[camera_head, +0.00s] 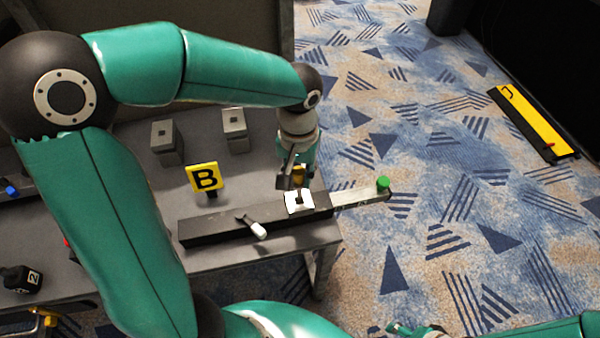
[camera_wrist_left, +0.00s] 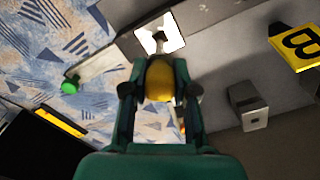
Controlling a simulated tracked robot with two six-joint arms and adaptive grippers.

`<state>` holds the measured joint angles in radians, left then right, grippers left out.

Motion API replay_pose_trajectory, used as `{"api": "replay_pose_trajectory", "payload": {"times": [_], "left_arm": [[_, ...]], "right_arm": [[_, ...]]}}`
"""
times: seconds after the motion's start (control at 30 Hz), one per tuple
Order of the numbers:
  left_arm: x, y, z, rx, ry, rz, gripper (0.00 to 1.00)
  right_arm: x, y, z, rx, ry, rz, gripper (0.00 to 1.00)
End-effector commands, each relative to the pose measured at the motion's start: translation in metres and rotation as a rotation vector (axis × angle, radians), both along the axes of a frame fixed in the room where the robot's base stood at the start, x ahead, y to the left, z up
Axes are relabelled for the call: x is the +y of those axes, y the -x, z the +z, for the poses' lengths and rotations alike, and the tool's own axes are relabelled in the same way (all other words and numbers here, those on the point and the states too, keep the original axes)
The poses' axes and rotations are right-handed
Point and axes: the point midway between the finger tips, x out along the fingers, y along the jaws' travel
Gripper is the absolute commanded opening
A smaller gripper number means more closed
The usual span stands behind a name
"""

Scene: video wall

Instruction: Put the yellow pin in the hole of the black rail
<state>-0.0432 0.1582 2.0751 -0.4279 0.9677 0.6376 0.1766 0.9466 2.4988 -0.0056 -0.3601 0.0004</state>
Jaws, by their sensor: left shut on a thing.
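The black rail (camera_head: 212,230) lies along the front of the grey table. A white patch (camera_head: 292,206) with a dark spot, seemingly the hole, is near its right end; the patch also shows in the wrist view (camera_wrist_left: 172,27). My left gripper (camera_head: 294,172) is just behind and above this patch. It is shut on the yellow pin (camera_wrist_left: 159,80), whose yellow part sits between the fingers. In the wrist view the pin's front end overlaps the white patch; I cannot tell whether it touches. Part of my right gripper (camera_head: 398,328) shows at the bottom edge; its jaws are unclear.
A lever with a white grip (camera_head: 258,230) sticks out of the rail. A pale bar with a green knob (camera_head: 383,183) extends past the table's right edge. A yellow B sign (camera_head: 205,178) and two grey blocks (camera_head: 166,142) (camera_head: 234,130) stand behind the rail.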

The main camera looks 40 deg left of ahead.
Motion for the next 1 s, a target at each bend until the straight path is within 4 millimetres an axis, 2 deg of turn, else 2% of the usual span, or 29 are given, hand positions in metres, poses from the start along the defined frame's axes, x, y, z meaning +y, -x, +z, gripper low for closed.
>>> {"api": "replay_pose_trajectory", "payload": {"times": [1.0], "left_arm": [[0.0007,0.0002,-0.0066,0.000,0.000,0.001,0.00]], "right_arm": [[0.0000,0.0000,-0.0068,0.000,0.000,0.000,0.59]]}}
